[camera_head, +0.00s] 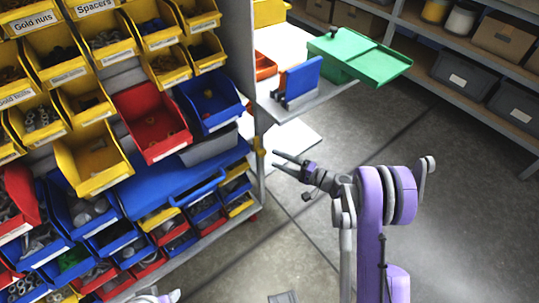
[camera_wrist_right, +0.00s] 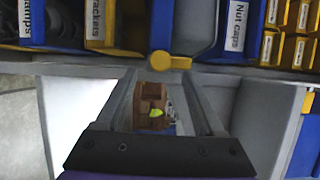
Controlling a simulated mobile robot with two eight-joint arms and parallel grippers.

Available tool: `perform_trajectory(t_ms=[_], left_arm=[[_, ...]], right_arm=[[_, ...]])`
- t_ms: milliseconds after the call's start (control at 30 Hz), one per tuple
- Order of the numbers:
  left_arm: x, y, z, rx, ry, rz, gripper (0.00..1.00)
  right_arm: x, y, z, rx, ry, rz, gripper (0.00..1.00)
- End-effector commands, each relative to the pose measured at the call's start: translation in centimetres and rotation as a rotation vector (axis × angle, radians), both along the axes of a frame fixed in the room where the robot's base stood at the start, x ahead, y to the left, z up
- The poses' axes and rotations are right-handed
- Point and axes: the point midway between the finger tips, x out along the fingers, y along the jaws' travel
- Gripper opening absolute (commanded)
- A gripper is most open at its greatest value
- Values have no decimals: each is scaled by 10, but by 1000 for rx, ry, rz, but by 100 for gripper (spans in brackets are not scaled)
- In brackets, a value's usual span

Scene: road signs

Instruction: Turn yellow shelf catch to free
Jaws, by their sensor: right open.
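The yellow shelf catch (camera_head: 258,147) is a small knob on the front edge of the grey shelf end. I see no contact.
Yellow, red and blue bins fill the shelf; a red bin (camera_head: 152,121) and a blue bin (camera_head: 209,101) stick out nearby. A green tray (camera_head: 365,58) sits on the side ledge above. The floor (camera_head: 450,220) to the right is clear.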

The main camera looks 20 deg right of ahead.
Motion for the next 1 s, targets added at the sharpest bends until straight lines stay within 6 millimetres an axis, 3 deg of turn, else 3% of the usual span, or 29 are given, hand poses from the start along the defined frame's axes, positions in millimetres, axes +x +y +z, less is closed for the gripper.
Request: perform_trajectory(t_ms=[100, 333, 1000], left_arm=[[-1, 0, 5, 0, -1, 0, 50], [-1, 0, 8, 0, -2, 0, 50], [-1, 0, 8, 0, -2, 0, 50]], right_arm=[[-18, -18, 1, -1, 0, -4, 70], [-39, -36, 0, -1, 1, -1, 70], [-43, -36, 1, -10, 7, 5, 70]])
